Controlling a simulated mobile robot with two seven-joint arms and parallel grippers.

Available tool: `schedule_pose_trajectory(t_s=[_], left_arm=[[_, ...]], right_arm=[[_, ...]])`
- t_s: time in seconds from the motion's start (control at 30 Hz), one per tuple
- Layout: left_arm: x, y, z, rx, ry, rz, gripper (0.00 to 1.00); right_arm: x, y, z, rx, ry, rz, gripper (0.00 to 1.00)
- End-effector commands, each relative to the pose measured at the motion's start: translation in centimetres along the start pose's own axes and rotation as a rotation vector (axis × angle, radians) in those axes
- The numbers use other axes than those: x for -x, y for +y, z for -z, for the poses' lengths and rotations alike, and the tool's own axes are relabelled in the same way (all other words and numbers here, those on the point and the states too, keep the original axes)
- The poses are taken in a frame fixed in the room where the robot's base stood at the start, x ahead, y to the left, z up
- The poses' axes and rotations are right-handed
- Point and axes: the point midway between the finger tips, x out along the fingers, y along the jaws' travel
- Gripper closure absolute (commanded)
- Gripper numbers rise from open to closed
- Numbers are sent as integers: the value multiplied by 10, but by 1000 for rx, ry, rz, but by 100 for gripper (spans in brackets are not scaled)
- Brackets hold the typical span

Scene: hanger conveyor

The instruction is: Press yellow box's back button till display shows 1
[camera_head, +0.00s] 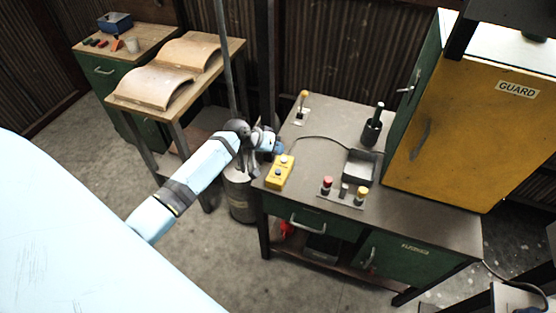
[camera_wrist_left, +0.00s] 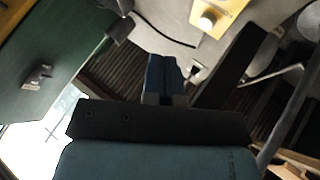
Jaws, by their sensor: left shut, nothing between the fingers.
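The yellow box (camera_head: 279,178) lies near the left edge of the grey workbench, with a pale round button towards its back and a darker button nearer its front. Any figure on its display is too small to read. My left gripper (camera_head: 278,147) is shut and empty, just behind the back end of the box. In the left wrist view, its closed blue fingers (camera_wrist_left: 164,75) stand apart in the picture from the yellow box (camera_wrist_left: 228,10), whose pale button (camera_wrist_left: 207,20) shows at the top. I cannot tell the height of the fingertips above the bench. My right gripper is not in view.
A yellow and green guard cabinet (camera_head: 475,125) stands at the right. A cable runs behind the box.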

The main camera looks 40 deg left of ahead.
Motion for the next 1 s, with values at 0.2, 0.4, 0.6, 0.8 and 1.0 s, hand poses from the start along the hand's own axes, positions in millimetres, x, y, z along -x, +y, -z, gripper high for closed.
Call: schedule_pose_trajectory(t_s=[0.2, 0.4, 0.6, 0.8, 1.0], left_arm=[[-28, -20, -20, 2, 1, 0, 100], [-42, -31, -31, 1, -1, 1, 100], [-48, -35, -35, 0, 0, 0, 100], [-48, -35, -35, 0, 0, 0, 100], [-48, -35, -35, 0, 0, 0, 100]], right_arm=[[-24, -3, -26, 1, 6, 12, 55], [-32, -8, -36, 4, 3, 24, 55], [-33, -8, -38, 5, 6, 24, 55], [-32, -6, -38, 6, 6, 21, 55], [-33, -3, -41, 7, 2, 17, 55]])
